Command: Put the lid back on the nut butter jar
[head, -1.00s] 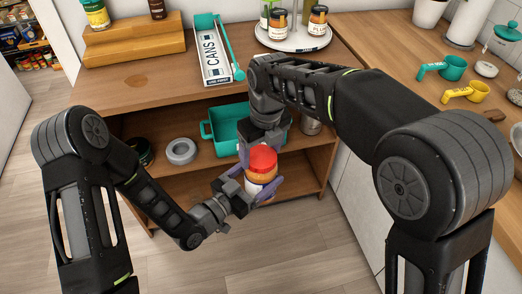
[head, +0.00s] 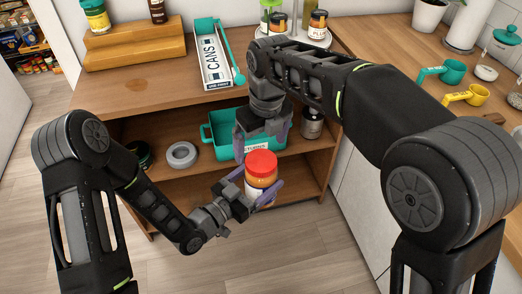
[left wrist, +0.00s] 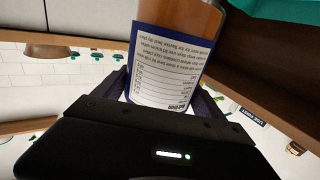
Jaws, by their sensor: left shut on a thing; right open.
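The nut butter jar (head: 262,183), orange-brown with a white and blue label, is held nearly upright in front of the shelf unit. The red lid (head: 261,162) sits on top of the jar and looks level; whether it is tight I cannot tell. My left gripper (head: 251,191) is shut on the jar's body. The jar's label also fills the middle of the left wrist view (left wrist: 172,65), between the fingers; the lid is out of that view.
Behind the grippers is a wooden shelf unit (head: 150,100) with a teal bin (head: 222,142), a grey ring (head: 182,154) and a dark jar (head: 312,124). The counter at right holds measuring cups.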

